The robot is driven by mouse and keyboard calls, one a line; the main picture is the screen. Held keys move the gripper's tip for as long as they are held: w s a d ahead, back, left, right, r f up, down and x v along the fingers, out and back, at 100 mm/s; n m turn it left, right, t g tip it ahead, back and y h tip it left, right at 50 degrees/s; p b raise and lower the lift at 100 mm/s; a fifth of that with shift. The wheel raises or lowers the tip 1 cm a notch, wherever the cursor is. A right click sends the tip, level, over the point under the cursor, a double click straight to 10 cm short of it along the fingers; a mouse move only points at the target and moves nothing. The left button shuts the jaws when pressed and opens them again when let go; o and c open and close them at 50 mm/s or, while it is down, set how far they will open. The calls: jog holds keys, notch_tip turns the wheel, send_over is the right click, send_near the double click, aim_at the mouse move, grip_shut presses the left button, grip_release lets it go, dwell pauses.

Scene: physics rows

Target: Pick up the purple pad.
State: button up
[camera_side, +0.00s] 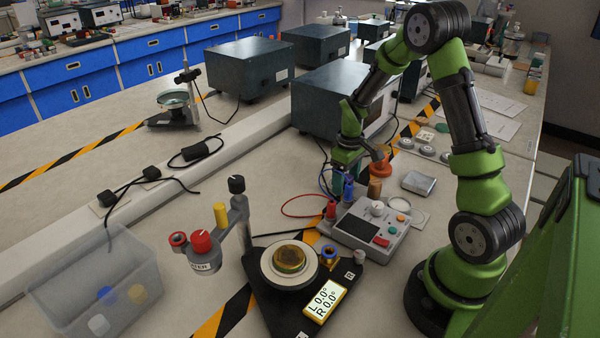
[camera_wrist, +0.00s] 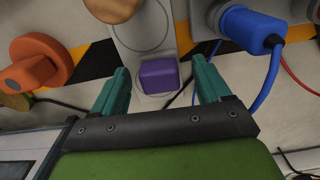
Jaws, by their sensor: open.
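The purple pad (camera_wrist: 160,76) is a small rounded block on a pale grey plate in the wrist view. It lies between the two teal fingers of my gripper (camera_wrist: 162,72), with a gap to each finger in the picture. My gripper is open and nothing is held. In the side view my gripper (camera_side: 347,160) points down behind the grey control box. I cannot make out the purple pad there. The height between the fingertips and the pad is hard to judge.
A blue plug (camera_wrist: 250,28) with a cable is close right of the fingers, and an orange knob (camera_wrist: 36,65) is to the left. The control box (camera_side: 352,232) stands in front of my gripper, a dark cabinet (camera_side: 318,100) behind. A clear bin (camera_side: 60,290) is far left.

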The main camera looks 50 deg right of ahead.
aim_at(346, 177)
jog(key=c, duration=1.1)
notch_tip(346, 177, up, 10)
